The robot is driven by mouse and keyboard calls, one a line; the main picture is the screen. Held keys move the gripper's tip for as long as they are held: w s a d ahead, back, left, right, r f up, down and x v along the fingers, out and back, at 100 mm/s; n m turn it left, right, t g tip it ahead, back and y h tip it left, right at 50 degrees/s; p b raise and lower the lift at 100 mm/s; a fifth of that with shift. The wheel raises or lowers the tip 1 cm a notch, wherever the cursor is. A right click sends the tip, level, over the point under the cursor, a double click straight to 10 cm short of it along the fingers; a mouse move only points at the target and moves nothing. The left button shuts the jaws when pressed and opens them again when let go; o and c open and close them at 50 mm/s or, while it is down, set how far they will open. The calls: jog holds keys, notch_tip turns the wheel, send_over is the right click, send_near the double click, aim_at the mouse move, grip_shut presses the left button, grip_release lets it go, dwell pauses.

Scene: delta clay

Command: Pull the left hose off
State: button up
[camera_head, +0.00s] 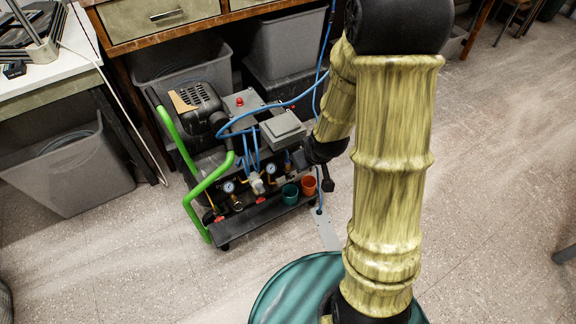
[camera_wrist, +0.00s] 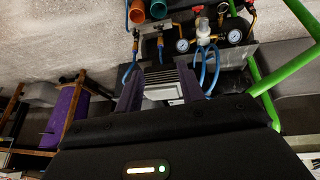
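The compressor cart (camera_head: 262,209) stands on the floor with a green handle (camera_head: 201,187), gauges and fittings on its front. Two short blue hoses (camera_head: 250,151) hang side by side toward a pale fitting (camera_head: 257,185); they also show in the wrist view (camera_wrist: 213,70). A longer blue hose (camera_head: 262,109) arcs over the top, and another blue piece hangs at the cart's right end (camera_head: 318,190). I cannot tell which is the left hose. My gripper (camera_head: 327,182) is beside the cart's right end. In the wrist view its dark fingers (camera_wrist: 158,70) are apart, with nothing seen held.
A grey box (camera_head: 282,130) sits on the cart's top. A green cup (camera_head: 290,193) and an orange cup (camera_head: 308,185) are at its front right. Grey bins (camera_head: 72,172) and a wooden bench (camera_head: 158,35) stand behind. The floor at the right is mostly clear.

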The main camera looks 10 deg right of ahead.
jog(key=w+a+f+n+t+y+b, duration=0.1)
jog(key=w+f+t+y+b, duration=0.15)
jog(key=f, duration=0.65)
jog(key=w+a+f+n+t+y+b, duration=0.1)
jog(key=w+a+f+t+y, duration=0.2)
jog(key=f, duration=0.6)
jog(key=s+d+f+m+t+h+b, duration=0.3)
jog(key=s+f+m+t+h, duration=0.1)
jog(key=f+t, duration=0.3)
jog(key=shift+d+m+h, duration=0.15)
jog(key=shift+m+h, duration=0.25)
jog(key=shift+h, duration=0.05)
jog(key=shift+f, duration=0.1)
